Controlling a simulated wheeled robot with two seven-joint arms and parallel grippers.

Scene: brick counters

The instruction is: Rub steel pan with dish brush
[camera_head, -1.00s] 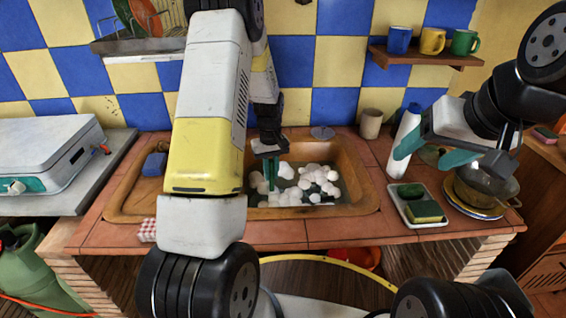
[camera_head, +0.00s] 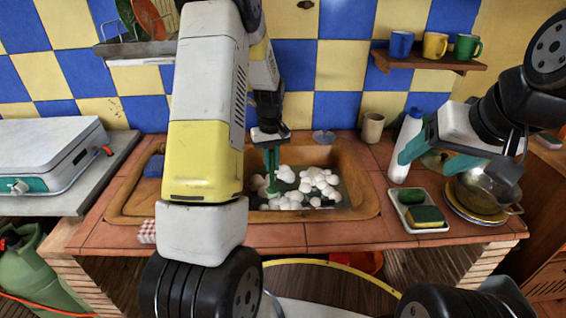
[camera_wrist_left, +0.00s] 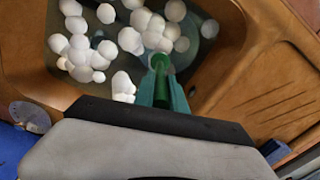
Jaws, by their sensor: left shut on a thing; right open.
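My left gripper (camera_head: 270,155) points down over the sink (camera_head: 352,165). It is shut on a slim green handle, which I take as the dish brush (camera_wrist_left: 161,66); its lower end is down among the white foam, and its bristles are not clear. A dark grey surface shows between the foam clumps (camera_head: 300,188); I cannot tell if it is the steel pan or water. A shiny metal-looking pan (camera_head: 489,190) stands on plates at the right end of the counter. My right gripper (camera_head: 428,155) is open and empty, above the counter beside that pan.
A tray (camera_head: 408,212) with a green scrubber and a sponge (camera_head: 426,215) lies in front. A mug shelf (camera_head: 430,62) hangs above. The front counter strip is mostly clear.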

